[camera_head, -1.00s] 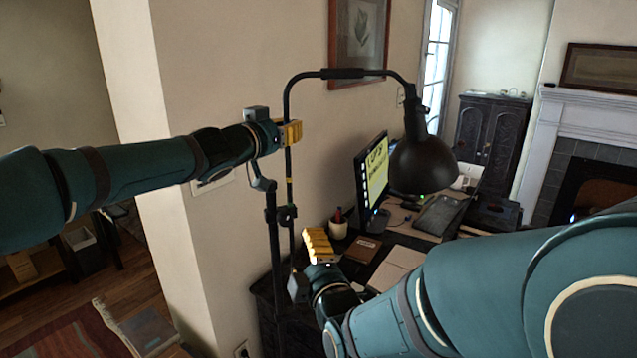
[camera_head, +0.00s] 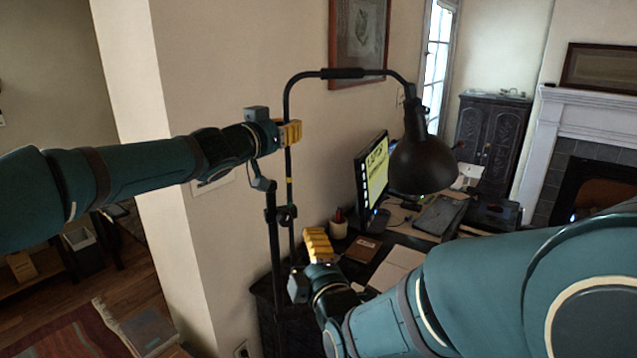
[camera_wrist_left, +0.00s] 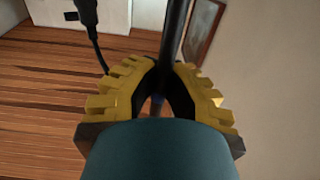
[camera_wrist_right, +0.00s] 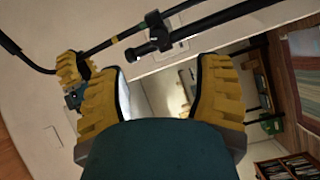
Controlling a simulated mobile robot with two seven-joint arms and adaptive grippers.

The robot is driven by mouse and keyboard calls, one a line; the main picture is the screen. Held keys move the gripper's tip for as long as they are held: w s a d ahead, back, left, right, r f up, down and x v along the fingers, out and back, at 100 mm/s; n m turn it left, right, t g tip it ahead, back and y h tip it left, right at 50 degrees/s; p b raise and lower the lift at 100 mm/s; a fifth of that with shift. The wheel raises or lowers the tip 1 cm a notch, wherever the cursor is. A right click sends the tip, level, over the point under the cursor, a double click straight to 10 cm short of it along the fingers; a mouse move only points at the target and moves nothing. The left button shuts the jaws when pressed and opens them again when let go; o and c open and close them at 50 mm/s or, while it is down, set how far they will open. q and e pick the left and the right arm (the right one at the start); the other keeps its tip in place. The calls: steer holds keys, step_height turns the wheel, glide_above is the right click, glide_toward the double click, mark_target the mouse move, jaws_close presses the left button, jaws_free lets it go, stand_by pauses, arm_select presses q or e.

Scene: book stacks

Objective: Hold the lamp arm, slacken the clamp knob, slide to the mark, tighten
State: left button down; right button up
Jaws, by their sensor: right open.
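The black lamp has a thin arm bent over at the top (camera_head: 343,73) and a dark round shade (camera_head: 421,163) hanging at right. My left gripper (camera_head: 290,133) is shut on the upright part of the lamp arm; the left wrist view shows the rod (camera_wrist_left: 174,35) between its yellow fingers. Below it, a dark clamp with its knob (camera_head: 287,215) joins the arm to the stand (camera_head: 272,235); it also shows in the right wrist view (camera_wrist_right: 157,32). A small yellow mark (camera_head: 290,180) is on the arm above the clamp. My right gripper (camera_head: 318,245) is open and empty, below and right of the clamp, apart from it.
A desk behind holds a monitor (camera_head: 372,178), a pen cup (camera_head: 339,225), papers (camera_head: 397,268) and other items. A dark cabinet (camera_head: 490,140) and a fireplace (camera_head: 590,160) are farther back at right.

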mark_target(288, 221)
steer(key=w+a+m, duration=0.1)
steer(key=w+m, duration=0.2)
steer(key=m, duration=0.2)
steer(key=w+a+m, duration=0.2)
steer(key=w+m, duration=0.2)
steer(key=m, duration=0.1)
steer(key=w+a+m+y, duration=0.1)
steer(key=w+m, duration=0.3)
steer(key=m, duration=0.1)
steer(key=shift+w+a+r+m, duration=0.15)
steer(key=shift+a+m, duration=0.15)
steer(key=shift+a, duration=0.1)
stand_by(0.4)
jaws_close()
